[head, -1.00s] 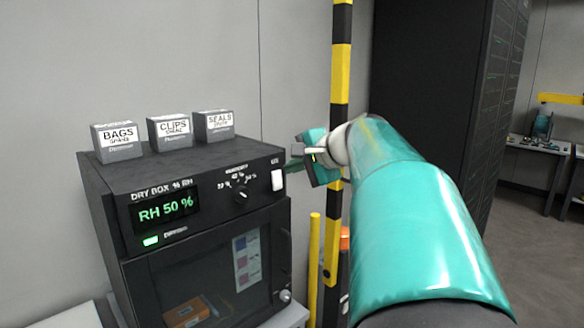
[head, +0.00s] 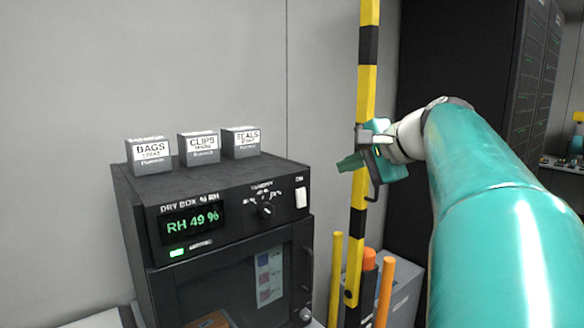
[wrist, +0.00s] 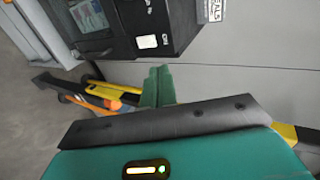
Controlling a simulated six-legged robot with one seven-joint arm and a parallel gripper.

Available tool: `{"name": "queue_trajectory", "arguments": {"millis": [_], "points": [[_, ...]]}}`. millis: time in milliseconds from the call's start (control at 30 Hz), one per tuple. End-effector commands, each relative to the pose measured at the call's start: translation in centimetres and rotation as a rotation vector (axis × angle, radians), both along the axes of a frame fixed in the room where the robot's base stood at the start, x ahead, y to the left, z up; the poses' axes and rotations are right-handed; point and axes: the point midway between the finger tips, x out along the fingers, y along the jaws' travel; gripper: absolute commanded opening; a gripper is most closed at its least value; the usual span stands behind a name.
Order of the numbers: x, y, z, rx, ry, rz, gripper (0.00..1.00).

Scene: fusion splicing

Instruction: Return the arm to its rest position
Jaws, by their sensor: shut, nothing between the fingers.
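My teal arm (head: 490,205) reaches in from the right of the head view.
Three grey boxes, bags (head: 150,154), clips (head: 199,149) and seals (head: 242,142), stand on the dry box. Yellow and orange posts (head: 385,290) stand below. A dark cabinet (head: 455,80) is behind my arm.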

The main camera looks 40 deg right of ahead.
Motion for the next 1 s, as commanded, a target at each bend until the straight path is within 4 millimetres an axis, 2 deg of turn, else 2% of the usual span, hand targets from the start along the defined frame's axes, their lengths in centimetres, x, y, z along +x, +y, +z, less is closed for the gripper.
{"name": "queue_trajectory", "arguments": {"millis": [400, 467, 533, 667, 767, 867, 1000], "points": [[-0.1, 0.1, -0.1, -0.001, 0.002, 0.003, 0.0], [0.1, 0.7, -0.5, -0.007, 0.01, 0.015, 0.0], [0.5, 2.2, -1.4, -0.029, 0.034, 0.048, 0.0], [1.2, 7.8, -5.2, -0.123, 0.12, 0.174, 0.0], [1.0, 13.5, -9.4, -0.245, 0.206, 0.318, 0.0], [-0.2, 18.8, -13.7, -0.396, 0.283, 0.475, 0.0], [-3.3, 25.4, -20.0, -0.656, 0.37, 0.721, 0.0]]}}
